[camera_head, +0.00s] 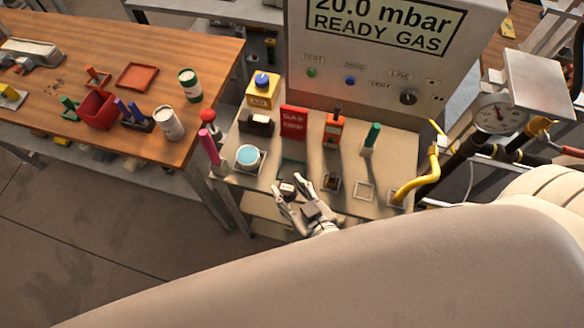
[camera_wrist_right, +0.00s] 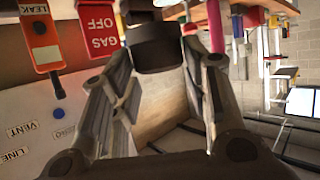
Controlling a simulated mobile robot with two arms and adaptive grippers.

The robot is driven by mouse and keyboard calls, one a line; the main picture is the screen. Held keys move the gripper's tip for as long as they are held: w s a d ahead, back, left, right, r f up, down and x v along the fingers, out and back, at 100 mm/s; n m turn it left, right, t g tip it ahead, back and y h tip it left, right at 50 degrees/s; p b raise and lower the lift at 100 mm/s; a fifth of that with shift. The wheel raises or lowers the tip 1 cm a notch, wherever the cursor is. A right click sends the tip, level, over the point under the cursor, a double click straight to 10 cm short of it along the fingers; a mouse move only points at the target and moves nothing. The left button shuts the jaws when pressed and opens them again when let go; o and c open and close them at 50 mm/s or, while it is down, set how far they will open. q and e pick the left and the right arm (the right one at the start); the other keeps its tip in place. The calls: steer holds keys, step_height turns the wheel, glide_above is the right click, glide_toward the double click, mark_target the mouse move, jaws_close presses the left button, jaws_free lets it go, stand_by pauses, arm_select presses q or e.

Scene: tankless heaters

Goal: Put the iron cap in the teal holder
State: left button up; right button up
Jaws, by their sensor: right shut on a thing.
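My right gripper (camera_head: 290,190) is over the front part of the bench, its fingers shut on the small dark iron cap (camera_head: 287,188). In the right wrist view the cap (camera_wrist_right: 155,45) is a dark round piece between the fingertips. I cannot tell the exact height of the cap above the bench. My left gripper is not in view.
Near the holder stand a square holder with a light-blue round top (camera_head: 248,155), a red gas sign (camera_head: 294,122), an orange tag stand (camera_head: 333,128) and a green-handled piece (camera_head: 372,138).

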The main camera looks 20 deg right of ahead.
steer(key=w+d+f+b, duration=0.1)
steer(key=w+f+b, duration=0.1)
steer(key=w, duration=0.1)
steer(key=w+d+f+b, duration=0.1)
steer(key=w+f+b, duration=0.2)
steer(key=w+d+f+b, duration=0.2)
steer(key=w, duration=0.1)
steer(key=shift+w+f, duration=0.35)
steer(key=shift+f, duration=0.05)
steer(key=shift+w+d+f+b, duration=0.25)
steer(key=shift+w+b, duration=0.1)
steer(key=shift+b, duration=0.15)
steer(key=shift+w+f+b, duration=0.15)
steer(key=shift+f+b, duration=0.15)
step_height(320, 180, down, 3)
steer(key=b, duration=0.3)
steer(key=shift+w, duration=0.15)
steer(key=shift+f, duration=0.25)
steer(key=o, duration=1.1)
